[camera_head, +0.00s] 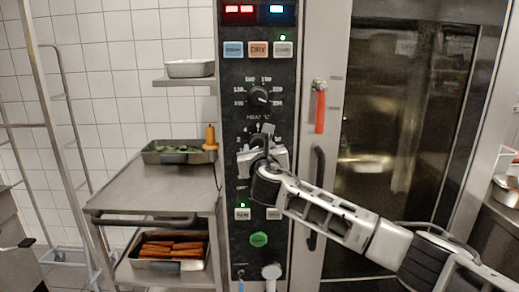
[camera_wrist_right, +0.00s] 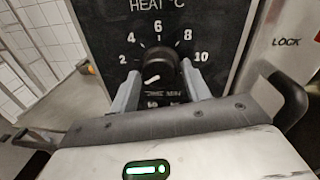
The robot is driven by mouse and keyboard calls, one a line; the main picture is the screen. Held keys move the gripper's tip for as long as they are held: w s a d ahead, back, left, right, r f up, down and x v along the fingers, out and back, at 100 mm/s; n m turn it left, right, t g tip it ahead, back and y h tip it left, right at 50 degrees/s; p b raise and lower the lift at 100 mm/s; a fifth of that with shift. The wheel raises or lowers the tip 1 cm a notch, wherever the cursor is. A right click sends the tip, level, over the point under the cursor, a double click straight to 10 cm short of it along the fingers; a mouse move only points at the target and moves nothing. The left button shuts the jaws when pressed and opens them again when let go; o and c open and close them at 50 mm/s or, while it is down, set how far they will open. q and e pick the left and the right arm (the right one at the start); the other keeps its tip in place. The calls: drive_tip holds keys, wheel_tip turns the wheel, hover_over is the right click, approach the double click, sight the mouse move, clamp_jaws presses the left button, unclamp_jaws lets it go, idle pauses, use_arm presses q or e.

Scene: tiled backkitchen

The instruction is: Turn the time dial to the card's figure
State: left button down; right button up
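The time dial (camera_wrist_right: 160,66) is a black knob on the oven's dark control panel, ringed by figures 2 to 10 in the right wrist view. Its white mark points to the lower left, below the 2. My right gripper (camera_wrist_right: 160,82) has its two grey fingers on either side of the dial; I cannot tell whether they touch it. In the head view my right gripper (camera_head: 263,155) reaches the panel from the right and covers much of the dial. I cannot make out the card in either view. My left gripper is not in view.
The heat dial (camera_head: 259,95) sits above the time dial, under three coloured buttons. A red handle (camera_head: 320,108) and a dark door handle (camera_head: 317,190) are to the right. A green button (camera_head: 259,239) is below. A steel trolley (camera_head: 160,190) with trays stands left.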

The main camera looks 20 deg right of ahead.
drive_tip(key=c, duration=0.5)
drive_tip(key=shift+c, duration=0.2)
